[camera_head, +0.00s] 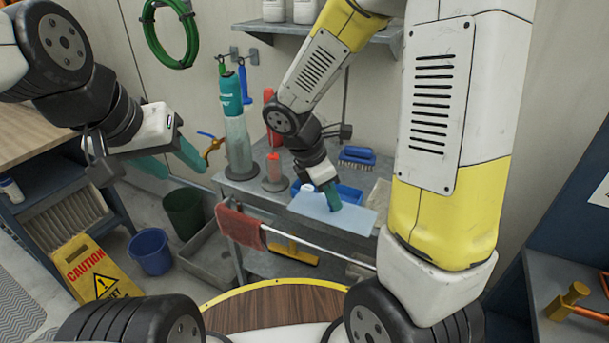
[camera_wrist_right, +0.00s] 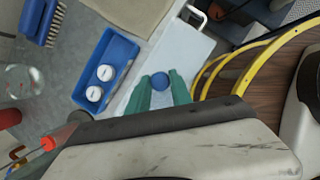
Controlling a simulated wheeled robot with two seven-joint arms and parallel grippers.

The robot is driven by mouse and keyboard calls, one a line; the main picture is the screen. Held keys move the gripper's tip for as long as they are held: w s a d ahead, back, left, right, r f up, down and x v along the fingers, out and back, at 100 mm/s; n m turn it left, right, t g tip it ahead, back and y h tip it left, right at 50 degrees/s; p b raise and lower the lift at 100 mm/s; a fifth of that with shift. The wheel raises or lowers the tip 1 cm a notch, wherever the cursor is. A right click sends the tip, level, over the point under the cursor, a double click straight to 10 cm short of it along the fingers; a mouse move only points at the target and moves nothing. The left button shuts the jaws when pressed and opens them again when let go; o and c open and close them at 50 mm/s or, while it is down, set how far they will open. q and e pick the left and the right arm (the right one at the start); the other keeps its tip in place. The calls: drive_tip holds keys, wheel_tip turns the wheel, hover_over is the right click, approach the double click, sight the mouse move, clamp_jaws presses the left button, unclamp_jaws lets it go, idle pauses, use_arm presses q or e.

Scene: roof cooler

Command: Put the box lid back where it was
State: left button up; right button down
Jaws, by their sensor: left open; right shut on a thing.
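The box lid (camera_head: 358,218) is a pale, light-blue flat panel with a round blue knob (camera_wrist_right: 160,80). My right gripper (camera_head: 332,199) is shut on this knob; its teal fingers stand on either side of it in the wrist view. The open blue box (camera_wrist_right: 108,50) lies beside the lid, with two white round-topped items (camera_wrist_right: 100,83) inside. In the head view the box (camera_head: 347,193) shows only partly behind the lid and my gripper. I cannot tell whether the lid touches the bench. My left gripper (camera_head: 170,161) is open and empty in the air at the left.
The grey bench (camera_head: 240,183) holds a teal-topped bottle (camera_head: 234,130), a red-topped bottle (camera_head: 273,172) and a blue brush (camera_head: 357,157). A red cloth (camera_head: 240,226) hangs on the front rail. Buckets (camera_head: 150,250) and a yellow caution sign (camera_head: 98,270) stand on the floor at left.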

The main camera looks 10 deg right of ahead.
drive_tip(key=shift+w+d+f, duration=0.35)
drive_tip(key=shift+w+f, duration=0.45)
drive_tip(key=shift+w, duration=1.7)
drive_tip(key=shift+w+d+f, duration=0.3)
drive_tip(key=shift+w+f, duration=0.55)
drive_tip(key=shift+w, duration=1.65)
drive_tip(key=shift+w+d+f, duration=0.35)
drive_tip(key=shift+w+f, duration=0.45)
drive_tip(key=shift+w, duration=1.7)
drive_tip(key=shift+f, duration=0.2)
drive_tip(key=c, duration=1.2)
unclamp_jaws()
drive_tip(key=shift+o, duration=0.2)
